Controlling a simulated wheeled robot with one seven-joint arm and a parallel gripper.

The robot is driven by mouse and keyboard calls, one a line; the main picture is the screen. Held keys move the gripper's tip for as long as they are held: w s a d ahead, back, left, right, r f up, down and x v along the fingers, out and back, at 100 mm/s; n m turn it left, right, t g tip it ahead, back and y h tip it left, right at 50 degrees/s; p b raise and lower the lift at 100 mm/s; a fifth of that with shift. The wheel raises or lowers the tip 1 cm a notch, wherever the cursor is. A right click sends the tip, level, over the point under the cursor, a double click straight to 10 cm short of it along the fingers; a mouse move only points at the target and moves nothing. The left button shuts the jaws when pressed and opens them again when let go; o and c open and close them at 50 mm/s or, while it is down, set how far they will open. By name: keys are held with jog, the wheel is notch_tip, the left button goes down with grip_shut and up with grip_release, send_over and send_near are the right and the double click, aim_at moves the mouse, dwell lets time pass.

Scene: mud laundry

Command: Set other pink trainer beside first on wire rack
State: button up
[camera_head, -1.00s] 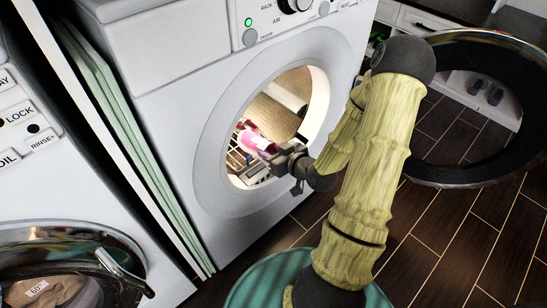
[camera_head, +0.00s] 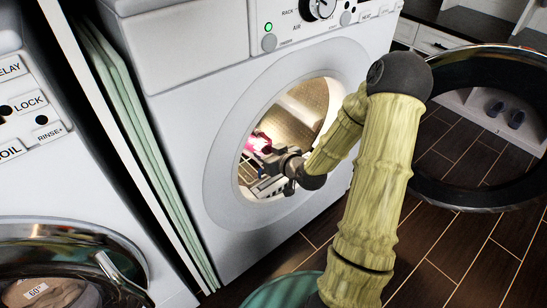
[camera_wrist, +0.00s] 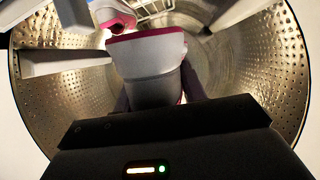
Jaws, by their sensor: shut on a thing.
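A pink and white trainer (camera_wrist: 148,65) fills the middle of the wrist view, its pale grey back end toward me and a pink edge along its top. My gripper (camera_wrist: 158,92) is shut on it, one dark finger at each side. A second pink and white trainer (camera_wrist: 112,16) shows just beyond, cut by the top edge. Part of the white wire rack (camera_wrist: 156,9) shows beside it. In the head view my gripper (camera_head: 277,164) reaches through the dryer opening, with pink (camera_head: 259,143) at its tip. Whether the held trainer touches the rack is hidden.
The perforated metal drum (camera_wrist: 285,65) surrounds my gripper, with a pale paddle (camera_wrist: 65,61) at left. The dryer's round rim (camera_head: 225,165) encircles my wrist. Its open door (camera_head: 480,202) stands at right. Another machine with laundry (camera_head: 45,292) is at lower left.

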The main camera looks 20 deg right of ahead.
jog(key=w+a+f+b, duration=0.1)
jog(key=w+a, duration=0.2)
jog(key=w, duration=0.5)
jog(key=w+a+f+b, duration=0.1)
jog(key=w+a+b, duration=0.15)
jog(key=w, duration=0.55)
jog(key=f+b, duration=0.1)
jog(key=f, duration=0.1)
jog(key=f+b, duration=0.1)
jog(key=f, duration=0.1)
jog(key=f+b, duration=0.1)
jog(key=f, duration=0.2)
jog(key=shift+w+a+f+b, duration=0.1)
jog(key=shift+a+b, duration=0.15)
jog(key=shift+b, duration=0.05)
jog(key=shift+a+f+b, duration=0.15)
jog(key=shift+f+b, duration=0.25)
jog(key=shift+f, duration=0.35)
jog(key=shift+f+b, duration=0.5)
jog(key=shift+f, duration=0.55)
jog(key=o, duration=1.3)
jog(key=shift+r, duration=0.1)
